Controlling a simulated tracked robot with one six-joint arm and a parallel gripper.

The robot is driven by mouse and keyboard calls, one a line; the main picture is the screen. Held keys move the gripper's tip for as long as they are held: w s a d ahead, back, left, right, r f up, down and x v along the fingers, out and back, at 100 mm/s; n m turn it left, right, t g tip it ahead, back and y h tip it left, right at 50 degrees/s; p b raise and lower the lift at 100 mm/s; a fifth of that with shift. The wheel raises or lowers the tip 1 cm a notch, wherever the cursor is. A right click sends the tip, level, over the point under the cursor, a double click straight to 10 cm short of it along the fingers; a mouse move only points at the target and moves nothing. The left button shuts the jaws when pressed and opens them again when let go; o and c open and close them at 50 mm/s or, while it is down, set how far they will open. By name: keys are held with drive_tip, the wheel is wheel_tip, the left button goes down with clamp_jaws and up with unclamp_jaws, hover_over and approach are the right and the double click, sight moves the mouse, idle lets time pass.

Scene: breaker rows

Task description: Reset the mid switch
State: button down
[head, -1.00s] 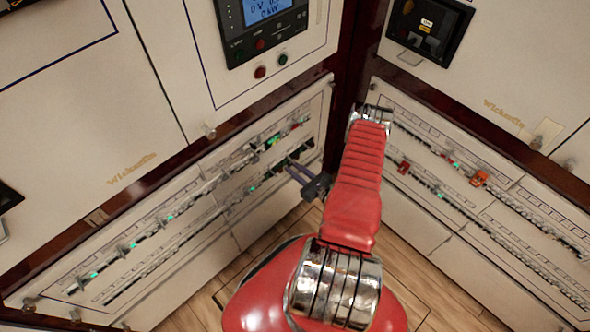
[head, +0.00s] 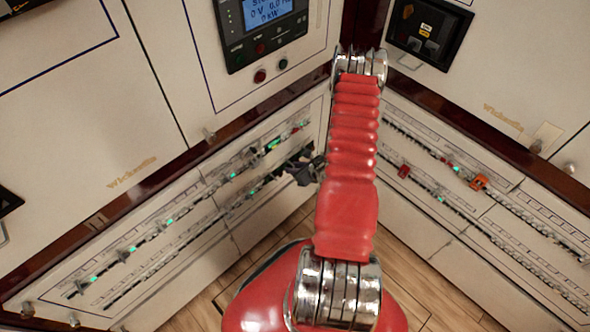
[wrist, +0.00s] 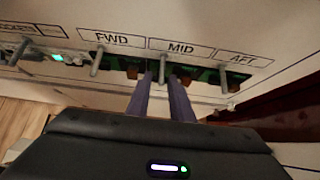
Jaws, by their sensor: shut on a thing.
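In the wrist view, the mid switch (wrist: 163,68) is a thin grey metal lever below the MID label (wrist: 181,47) on the white panel. My gripper (wrist: 161,78) has its two purple fingers on either side of this lever, shut on it. The fingertips hide part of the slot behind. In the head view, my gripper (head: 304,168) is at the right end of the left panel's breaker rows (head: 160,228), and the lever cannot be made out there.
The FWD lever (wrist: 97,62) stands close to the left of the fingers and the AFT lever (wrist: 224,80) to the right. A dark red wooden post (wrist: 285,110) is further right. The right panel carries an orange switch (head: 479,182) and a red one (head: 404,171).

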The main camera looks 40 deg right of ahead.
drive_tip(key=shift+w+r+g, duration=0.3)
drive_tip(key=shift+r+g, duration=0.1)
drive_tip(key=shift+g, duration=0.5)
drive_tip(key=c, duration=1.8)
unclamp_jaws()
drive_tip(key=shift+c, duration=0.2)
drive_tip(key=v, duration=1.3)
drive_tip(key=shift+s+r, duration=0.2)
drive_tip(key=shift+r, duration=0.05)
drive_tip(key=shift+w, duration=0.1)
